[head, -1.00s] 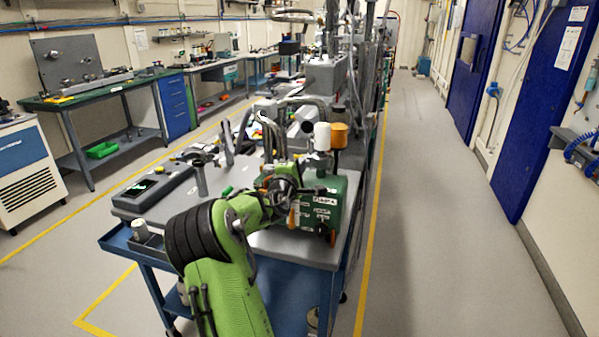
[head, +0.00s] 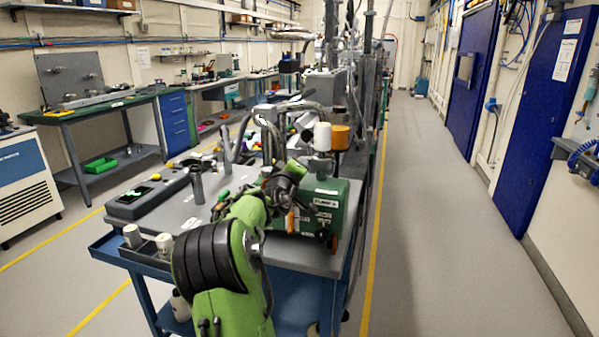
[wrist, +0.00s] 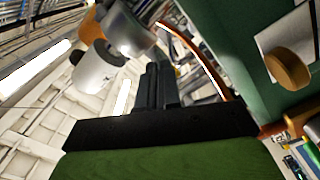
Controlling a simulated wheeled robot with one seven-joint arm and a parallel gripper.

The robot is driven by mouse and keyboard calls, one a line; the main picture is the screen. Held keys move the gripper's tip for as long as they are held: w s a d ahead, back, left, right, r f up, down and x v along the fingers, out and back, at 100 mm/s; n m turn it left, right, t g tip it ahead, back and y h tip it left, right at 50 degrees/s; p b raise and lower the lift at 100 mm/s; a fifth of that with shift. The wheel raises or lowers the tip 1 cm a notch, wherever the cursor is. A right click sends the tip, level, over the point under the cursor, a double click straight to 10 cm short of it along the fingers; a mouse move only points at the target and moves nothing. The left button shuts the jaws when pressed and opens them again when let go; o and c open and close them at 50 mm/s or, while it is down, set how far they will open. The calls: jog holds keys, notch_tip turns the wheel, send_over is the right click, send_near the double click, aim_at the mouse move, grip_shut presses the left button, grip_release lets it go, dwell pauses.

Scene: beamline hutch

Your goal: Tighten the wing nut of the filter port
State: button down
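The green pump unit (head: 325,208) stands on the grey top of a blue cart, with a white canister (head: 322,137) and an orange canister (head: 341,138) above it. In the wrist view, a white and silver canister (wrist: 98,65) is left of the fingers and the green housing (wrist: 250,60) is on the right, with a brass-coloured round knob (wrist: 288,70) on it. My gripper (wrist: 161,82) is beside the pump unit's left end, its two dark fingers close together, with nothing visible between them. I cannot make out the wing nut or the filter port clearly.
Bent metal pipes (head: 275,130) rise behind the pump unit. A dark flat instrument (head: 148,195) lies on the cart's left, near an upright grey cylinder (head: 197,183). A blue side tray (head: 125,250) holds small containers. The aisle floor (head: 430,230) on the right is clear.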

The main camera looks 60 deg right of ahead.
jog(key=shift+f+m, duration=0.15)
jog(key=shift+m, duration=0.15)
jog(key=c, duration=1.3)
grip_release()
jog(key=a, duration=0.5)
jog(key=s+a, duration=0.1)
jog(key=a, duration=0.4)
jog(key=s+a, duration=0.1)
jog(key=a, duration=0.4)
jog(key=shift+s+a, duration=0.25)
jog(key=shift+a, duration=0.05)
